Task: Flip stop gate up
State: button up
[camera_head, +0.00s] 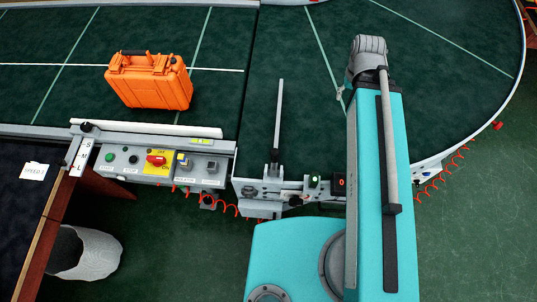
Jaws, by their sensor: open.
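A narrow grey bar (279,115), which looks like the stop gate, extends from a hinge mount at the conveyor's near edge toward the far side. From this angle I cannot tell if it lies over the belt or stands raised. My turquoise arm reaches away at the right of the bar, with a clear gap between them. My gripper is not recognisable; the arm's far end hides that area. A small grey piece shows just left of the arm, too small to identify.
An orange case (150,80) sits on the green conveyor belt (45,100), left of the bar. A control panel (150,160) with buttons and a red switch lines the near edge. Red coiled cable hangs below. The belt curves away at the right.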

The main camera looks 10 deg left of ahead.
aim_at(274, 152)
jog(key=u, duration=0.05)
jog(key=k, duration=1.05)
jog(key=u, duration=0.55)
jog(key=i, duration=1)
